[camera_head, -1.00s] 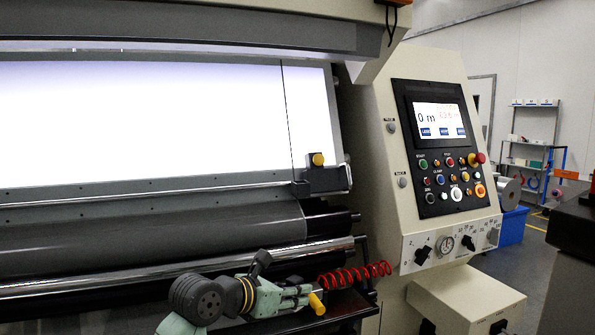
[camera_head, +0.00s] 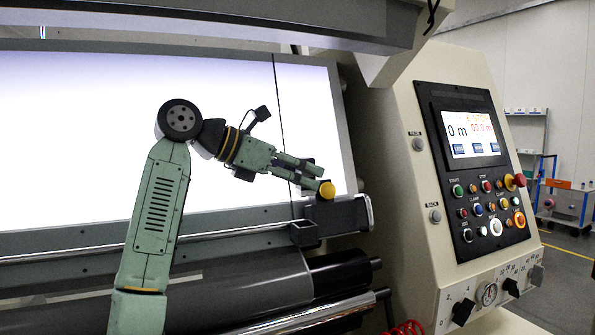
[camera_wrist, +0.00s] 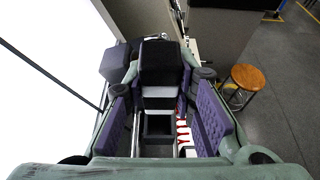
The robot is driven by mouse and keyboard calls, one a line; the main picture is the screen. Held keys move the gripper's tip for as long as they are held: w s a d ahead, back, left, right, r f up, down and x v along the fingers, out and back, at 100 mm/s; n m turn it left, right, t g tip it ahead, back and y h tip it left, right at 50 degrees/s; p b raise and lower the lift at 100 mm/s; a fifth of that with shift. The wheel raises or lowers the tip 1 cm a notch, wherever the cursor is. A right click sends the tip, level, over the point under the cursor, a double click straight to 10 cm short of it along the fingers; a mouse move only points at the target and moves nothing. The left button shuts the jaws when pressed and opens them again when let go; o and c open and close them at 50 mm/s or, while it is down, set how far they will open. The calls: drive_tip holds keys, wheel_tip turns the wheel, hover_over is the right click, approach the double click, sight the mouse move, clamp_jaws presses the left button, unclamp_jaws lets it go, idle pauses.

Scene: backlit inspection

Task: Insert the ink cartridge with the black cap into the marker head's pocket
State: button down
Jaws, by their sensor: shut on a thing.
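My gripper (camera_head: 310,180) is raised in front of the bright panel, pointing right and slightly down, just above the marker head (camera_head: 342,215). The marker head has a round yellow knob (camera_head: 326,190) near my fingertips and a small dark box (camera_head: 304,233) on its left side. In the wrist view, my purple-padded fingers are shut on the ink cartridge, whose black cap (camera_wrist: 160,62) shows large between them. Most of the cartridge's body is hidden. A dark square opening (camera_wrist: 158,125) shows below and apart from the cap; I cannot tell for certain whether it is the pocket.
The lit panel (camera_head: 90,130) fills the left. A rail (camera_head: 190,235) and dark rollers (camera_head: 250,285) run below the head. The control console (camera_head: 470,170) stands at the right. A round wooden stool (camera_wrist: 249,77) is on the floor in the wrist view.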

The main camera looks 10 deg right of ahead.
drive_tip(key=shift+f+b, duration=0.3)
drive_tip(key=shift+f, duration=2.25)
drive_tip(key=shift+a+p, duration=0.1)
drive_tip(key=shift+p, duration=0.25)
drive_tip(key=shift+f+b, duration=0.55)
drive_tip(key=shift+f, duration=0.3)
drive_tip(key=c, duration=1.3)
unclamp_jaws()
drive_tip(key=shift+a, duration=0.1)
